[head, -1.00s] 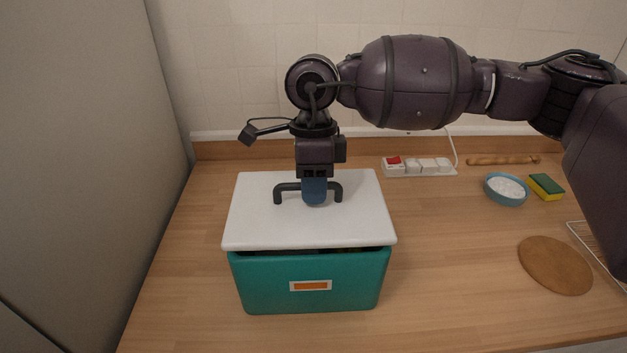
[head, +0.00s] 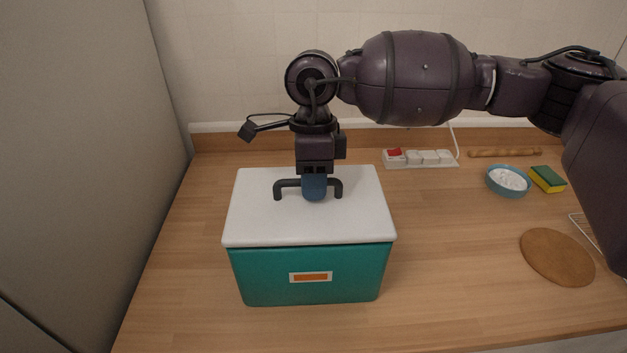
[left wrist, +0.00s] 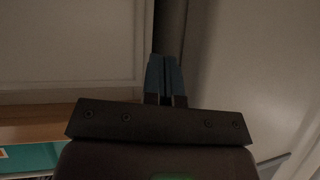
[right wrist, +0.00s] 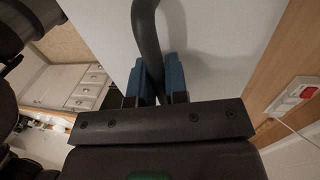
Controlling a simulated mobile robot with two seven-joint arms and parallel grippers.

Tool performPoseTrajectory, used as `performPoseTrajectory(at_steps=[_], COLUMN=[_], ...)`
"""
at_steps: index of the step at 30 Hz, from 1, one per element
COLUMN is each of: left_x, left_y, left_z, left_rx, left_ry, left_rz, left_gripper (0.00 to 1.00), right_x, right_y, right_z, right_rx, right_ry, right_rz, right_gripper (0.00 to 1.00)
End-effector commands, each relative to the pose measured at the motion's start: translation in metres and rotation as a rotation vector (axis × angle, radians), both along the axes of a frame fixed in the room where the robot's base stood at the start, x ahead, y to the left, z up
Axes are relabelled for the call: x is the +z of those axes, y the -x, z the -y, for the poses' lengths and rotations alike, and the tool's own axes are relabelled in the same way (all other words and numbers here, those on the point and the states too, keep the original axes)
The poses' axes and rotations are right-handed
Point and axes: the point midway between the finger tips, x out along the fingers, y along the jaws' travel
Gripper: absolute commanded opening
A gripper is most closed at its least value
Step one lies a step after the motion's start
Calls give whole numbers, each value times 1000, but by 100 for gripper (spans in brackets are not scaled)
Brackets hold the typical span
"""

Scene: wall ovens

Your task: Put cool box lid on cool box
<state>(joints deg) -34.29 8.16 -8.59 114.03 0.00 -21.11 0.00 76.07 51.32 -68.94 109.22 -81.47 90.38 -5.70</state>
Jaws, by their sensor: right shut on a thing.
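The teal cool box (head: 345,275) stands on the counter with an orange label on its front. The white cool box lid (head: 260,222) lies over its top, and at the front its edge meets the box rim with no dark gap showing. My right gripper (head: 315,190) is shut on the lid's dark handle (head: 281,190). The right wrist view shows the handle (right wrist: 146,35) between the blue fingers (right wrist: 158,82). My left gripper (left wrist: 165,75) shows only in the left wrist view, its blue fingers close together with nothing between them. The box's inside is hidden.
A power strip (head: 430,158), a rolling pin (head: 505,153), a blue bowl (head: 508,181), a sponge (head: 547,179) and a round wooden board (head: 556,257) lie to the right. A tall grey panel (head: 85,170) stands at the left.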

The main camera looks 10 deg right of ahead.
Motion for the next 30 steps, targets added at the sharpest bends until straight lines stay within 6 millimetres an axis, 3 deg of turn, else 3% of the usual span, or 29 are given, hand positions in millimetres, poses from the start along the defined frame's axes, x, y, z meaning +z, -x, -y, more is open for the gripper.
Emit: performPoseTrajectory(at_steps=[22, 23, 24, 28, 30], left_x=[-7, -7, -7, -6, -6], left_y=[3, 3, 3, 1, 1], left_z=[0, 0, 0, 0, 0], left_rx=[1, 1, 1, 0, -1], left_ry=[0, 0, 0, 0, 0], left_rz=[-10, -9, -8, -5, -4], left_gripper=[0, 0, 0, 0, 0], right_x=[-6, -6, -6, -6, -6], right_y=[0, 0, 0, 0, 0], right_z=[0, 0, 0, 0, 0], right_rx=[0, 0, 0, 0, 0], right_ry=[-1, -1, -1, 0, 0], right_rz=[1, 1, 1, 1, 0], right_gripper=[0, 17, 23, 43, 44])
